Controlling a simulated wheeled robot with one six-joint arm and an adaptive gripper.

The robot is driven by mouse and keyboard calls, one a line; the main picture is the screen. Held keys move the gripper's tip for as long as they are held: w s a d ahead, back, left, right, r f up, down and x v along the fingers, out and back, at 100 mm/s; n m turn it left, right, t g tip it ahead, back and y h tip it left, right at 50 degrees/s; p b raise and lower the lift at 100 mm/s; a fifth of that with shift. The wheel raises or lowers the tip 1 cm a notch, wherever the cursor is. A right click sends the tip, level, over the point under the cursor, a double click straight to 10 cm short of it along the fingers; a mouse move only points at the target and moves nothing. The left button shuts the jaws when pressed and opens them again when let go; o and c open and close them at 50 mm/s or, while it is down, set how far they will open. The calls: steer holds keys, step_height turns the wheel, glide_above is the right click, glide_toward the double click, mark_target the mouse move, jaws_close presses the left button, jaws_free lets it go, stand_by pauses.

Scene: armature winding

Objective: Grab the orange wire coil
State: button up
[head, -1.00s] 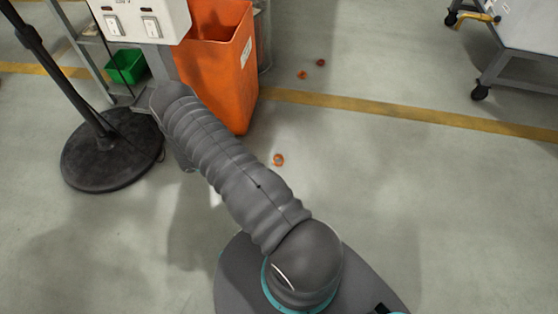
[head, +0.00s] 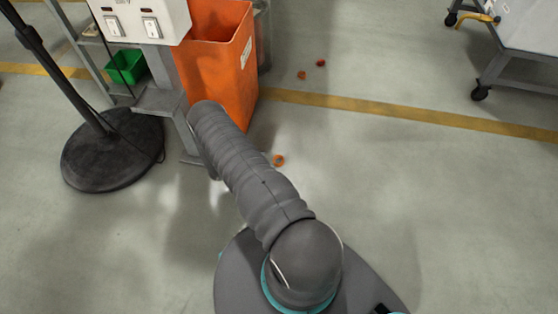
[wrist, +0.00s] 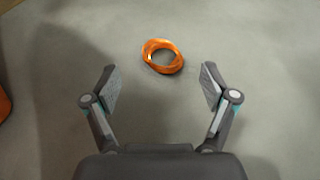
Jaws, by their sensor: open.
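The orange wire coil (wrist: 150,50) lies on the grey floor in the wrist view, a small ring just beyond my fingertips and roughly centred between them. My gripper (wrist: 160,82) is open and empty, with its two fingers spread wide on either side. In the head view a small orange coil (head: 278,160) lies on the floor beside my arm, partly against the arm's edge. My gripper is hidden behind the arm in the head view.
An orange bin (head: 218,70) stands behind my arm, beside a white switch box (head: 145,22) on a stand. A black round base (head: 112,150) is at left. Two small reddish items (head: 302,75) lie beyond the yellow line.

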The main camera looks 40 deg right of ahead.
steer(key=shift+x, duration=2.6)
steer(key=shift+s+a+f, duration=0.1)
steer(key=c, duration=1)
